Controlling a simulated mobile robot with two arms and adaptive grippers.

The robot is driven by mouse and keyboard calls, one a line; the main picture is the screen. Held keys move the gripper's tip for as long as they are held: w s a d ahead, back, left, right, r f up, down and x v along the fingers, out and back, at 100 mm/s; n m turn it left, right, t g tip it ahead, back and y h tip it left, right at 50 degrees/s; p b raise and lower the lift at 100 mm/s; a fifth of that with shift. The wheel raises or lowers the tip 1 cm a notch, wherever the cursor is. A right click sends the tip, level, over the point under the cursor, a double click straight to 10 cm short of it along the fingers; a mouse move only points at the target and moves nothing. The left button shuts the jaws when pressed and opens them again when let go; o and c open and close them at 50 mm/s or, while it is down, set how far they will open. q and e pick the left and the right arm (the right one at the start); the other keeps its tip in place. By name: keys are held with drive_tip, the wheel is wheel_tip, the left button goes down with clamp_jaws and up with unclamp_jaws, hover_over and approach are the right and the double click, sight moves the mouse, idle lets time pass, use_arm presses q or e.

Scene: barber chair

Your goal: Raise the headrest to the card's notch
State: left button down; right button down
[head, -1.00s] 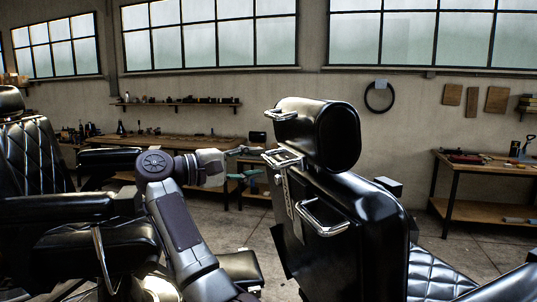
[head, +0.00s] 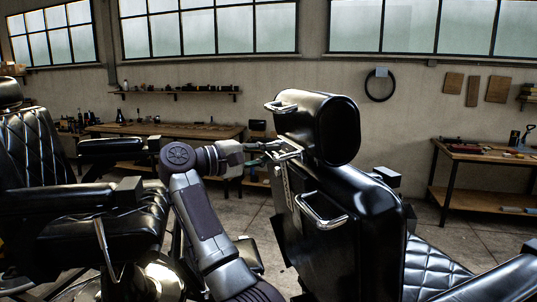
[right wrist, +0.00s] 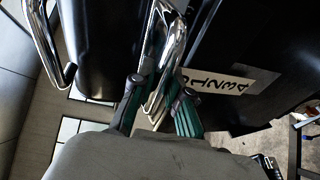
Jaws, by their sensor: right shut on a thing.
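The black headrest (head: 335,130) stands just above the backrest (head: 360,235) of the chair at right, seen from behind. A chrome handle (head: 280,106) is on the headrest. A chrome loop (head: 290,155) sits below it, at the top of a slotted strip (head: 287,188). My right gripper (head: 270,147) is shut on the loop. In the right wrist view the gripper's teal-padded fingers (right wrist: 158,102) are on either side of the chrome loop (right wrist: 168,50). My left gripper is not in view.
A second chrome handle (head: 322,214) sticks out from the backrest below the loop. Another black chair (head: 30,150) stands at left. Workbenches (head: 165,131) line the wall.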

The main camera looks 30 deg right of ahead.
drive_tip(key=shift+r, duration=0.35)
drive_tip(key=shift+a+r+b, duration=0.2)
drive_tip(key=shift+r+b, duration=0.15)
drive_tip(key=shift+r, duration=0.9)
drive_tip(key=shift+w+a+r, duration=0.1)
drive_tip(key=shift+a+r, duration=0.05)
drive_tip(key=shift+r, duration=0.1)
drive_tip(key=c, duration=1.2)
unclamp_jaws()
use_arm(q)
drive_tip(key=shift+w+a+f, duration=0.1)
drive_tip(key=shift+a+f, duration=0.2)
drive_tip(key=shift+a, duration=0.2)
use_arm(e)
drive_tip(key=shift+o, duration=0.3)
drive_tip(key=shift+f, duration=0.1)
drive_tip(key=a, duration=1.2)
drive_tip(key=shift+w+r, duration=0.2)
drive_tip(key=shift+w, duration=0.25)
